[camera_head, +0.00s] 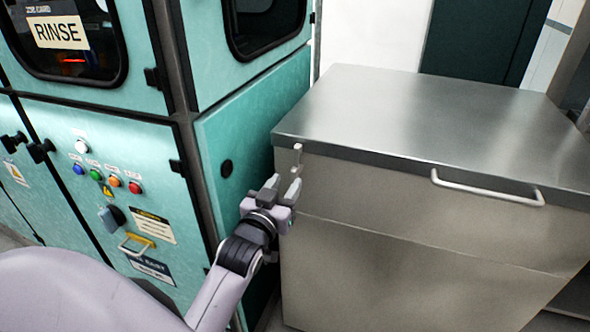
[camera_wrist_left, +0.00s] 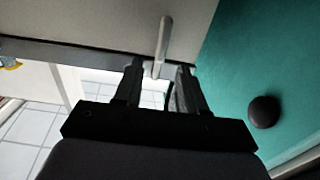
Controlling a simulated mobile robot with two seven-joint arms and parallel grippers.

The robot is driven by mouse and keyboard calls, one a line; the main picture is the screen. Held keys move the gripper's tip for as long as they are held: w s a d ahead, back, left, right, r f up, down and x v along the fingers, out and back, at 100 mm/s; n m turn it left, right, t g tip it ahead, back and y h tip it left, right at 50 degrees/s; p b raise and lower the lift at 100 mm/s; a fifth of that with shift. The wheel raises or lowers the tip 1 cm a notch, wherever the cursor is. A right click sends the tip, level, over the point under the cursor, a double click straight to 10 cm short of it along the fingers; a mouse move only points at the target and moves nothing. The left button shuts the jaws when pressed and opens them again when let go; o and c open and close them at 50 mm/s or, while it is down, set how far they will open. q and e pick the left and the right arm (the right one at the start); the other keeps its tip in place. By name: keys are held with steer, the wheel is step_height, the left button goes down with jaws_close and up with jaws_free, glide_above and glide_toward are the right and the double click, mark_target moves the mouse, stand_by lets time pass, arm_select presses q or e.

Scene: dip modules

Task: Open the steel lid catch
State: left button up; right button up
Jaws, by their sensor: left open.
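The steel lid catch (camera_head: 297,158) is a small upright light-metal lever on the front of the steel chest (camera_head: 420,240), near its left corner below the lid (camera_head: 410,110). The lid lies flat and closed. My left gripper (camera_head: 283,187) is open and empty, just below the catch in the head view. In the left wrist view the catch (camera_wrist_left: 163,42) rises from between the tips of my left gripper (camera_wrist_left: 160,71). I cannot tell whether either finger touches it. My right gripper is not in view.
A pale bar handle (camera_head: 487,188) runs along the lid's front edge, right of the catch. The teal rinse machine (camera_head: 250,135) stands close on the left, with a narrow gap beside the chest. Its round black knob (camera_wrist_left: 264,111) shows beside my left gripper.

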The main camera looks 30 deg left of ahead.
mark_target(292, 174)
arm_select(q)
steer(key=shift+x, duration=3.1)
jaws_close()
